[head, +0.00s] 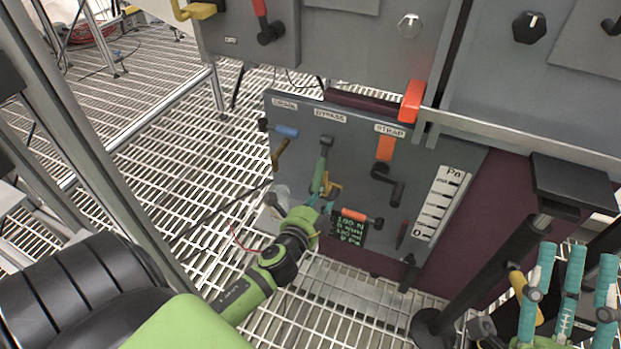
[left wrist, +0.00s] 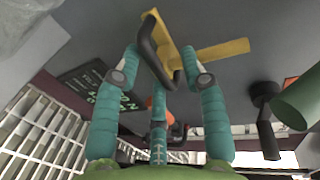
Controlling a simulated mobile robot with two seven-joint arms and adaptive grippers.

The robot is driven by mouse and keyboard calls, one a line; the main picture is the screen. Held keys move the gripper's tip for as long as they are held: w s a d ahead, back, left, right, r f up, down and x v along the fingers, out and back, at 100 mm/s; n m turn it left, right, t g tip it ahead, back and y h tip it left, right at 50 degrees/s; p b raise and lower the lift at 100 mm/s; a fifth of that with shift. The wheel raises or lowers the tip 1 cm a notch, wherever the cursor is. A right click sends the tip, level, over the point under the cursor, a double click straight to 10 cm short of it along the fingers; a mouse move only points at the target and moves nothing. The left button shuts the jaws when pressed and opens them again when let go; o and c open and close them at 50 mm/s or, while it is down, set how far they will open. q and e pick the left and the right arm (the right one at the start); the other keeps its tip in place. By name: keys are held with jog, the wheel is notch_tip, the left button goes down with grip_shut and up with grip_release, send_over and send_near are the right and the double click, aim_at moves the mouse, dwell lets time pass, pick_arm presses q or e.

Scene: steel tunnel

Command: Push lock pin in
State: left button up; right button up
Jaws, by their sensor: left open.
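A grey panel (head: 345,140) carries labels, handles and a dark display with green text (head: 349,228). A yellow piece with a black looped handle (left wrist: 160,50) sits on the panel; which part is the lock pin I cannot tell for certain. My left gripper (head: 322,204) is at the panel below the green BYPASS lever (head: 321,168). In the left wrist view its teal fingers (left wrist: 160,75) are spread, with the black loop between their tips; contact is unclear. My right gripper (head: 570,275) is at the lower right, fingers apart and empty, away from the panel.
The panel also has a black crank (head: 386,183), an orange STRAP piece (head: 385,148), an orange-handled lever (head: 356,215) and a blue-handled lever (head: 284,131). A black post (head: 480,270) stands between the panel and my right gripper. Grated floor (head: 180,140) lies left.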

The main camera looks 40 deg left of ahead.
pick_arm(q)
jog(key=v, duration=1)
jog(key=shift+s+r, duration=0.15)
jog(key=shift+s, duration=0.1)
jog(key=shift+d, duration=0.15)
